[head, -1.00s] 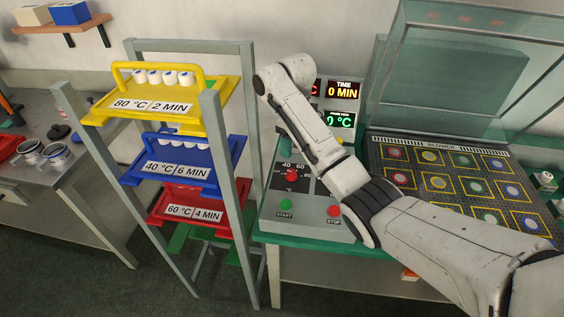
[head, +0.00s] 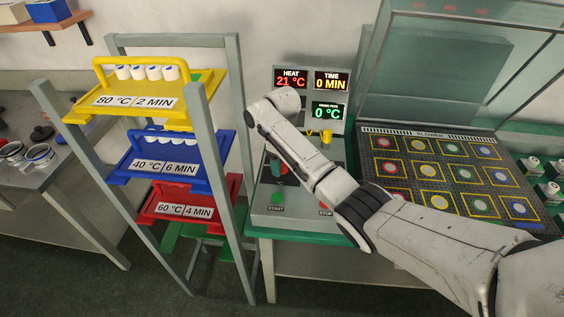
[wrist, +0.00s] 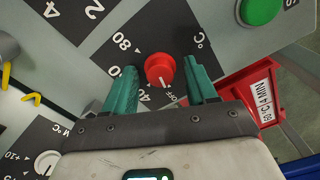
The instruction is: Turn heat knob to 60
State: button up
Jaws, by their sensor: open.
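The red heat knob (wrist: 160,70) sits on a dark dial with marks for OFF, 80 and °C in the wrist view. Its white pointer line faces the OFF mark. The 60 and 40 marks are partly covered by a finger. My gripper (wrist: 161,85) is open, with one teal finger on each side of the knob and gaps visible between. In the head view my gripper (head: 278,168) is over the dial and mostly hides the knob. The heat display (head: 291,80) reads 21 °C.
The time display (head: 331,81) reads 0 MIN and a green display (head: 327,111) reads 0 °C. The green start button (head: 277,198) and red stop button (head: 325,209) are close by. A rack (head: 216,150) with yellow, blue and red trays stands left of the panel.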

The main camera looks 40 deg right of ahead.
jog(key=c, duration=1.1)
jog(key=shift+o, duration=0.2)
jog(key=shift+m, duration=0.3)
jog(key=m+p, duration=0.2)
jog(key=m, duration=0.1)
jog(key=shift+r, duration=0.15)
jog(key=m+p, duration=0.2)
jog(key=m, duration=0.3)
jog(key=shift+a+m, duration=0.1)
jog(key=shift+m, duration=0.3)
jog(key=m+p, duration=0.1)
jog(key=m, duration=0.4)
jog(key=shift+w, duration=0.1)
jog(key=shift+m, duration=2.7)
